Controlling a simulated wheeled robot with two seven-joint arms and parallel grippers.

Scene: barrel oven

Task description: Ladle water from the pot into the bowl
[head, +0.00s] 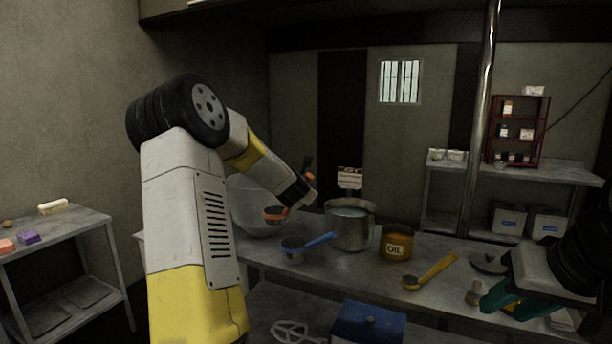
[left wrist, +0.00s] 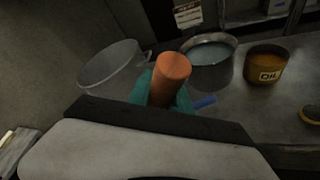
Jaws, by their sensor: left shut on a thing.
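A metal pot (head: 350,228) of water stands on the table, and it also shows in the left wrist view (left wrist: 210,65). A large pale, see-through bowl (head: 245,212) stands left of the pot and is partly hidden by my left arm; it also shows in the left wrist view (left wrist: 108,70). My left gripper (left wrist: 163,92) is shut on an orange handle (left wrist: 172,72), which looks like the ladle's. An orange-rimmed ladle cup (head: 277,213) shows in front of the bowl's right side. Its contents cannot be seen. My right gripper (head: 510,300) is low at the right, open, with teal fingers.
A blue-handled pan (head: 295,247) lies in front of the pot. An oil jar (head: 397,243) and a yellow ladle-like spoon (head: 430,273) are to the right. A metal pole (head: 482,120) rises behind the table. A side table (head: 75,230) is at the left.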

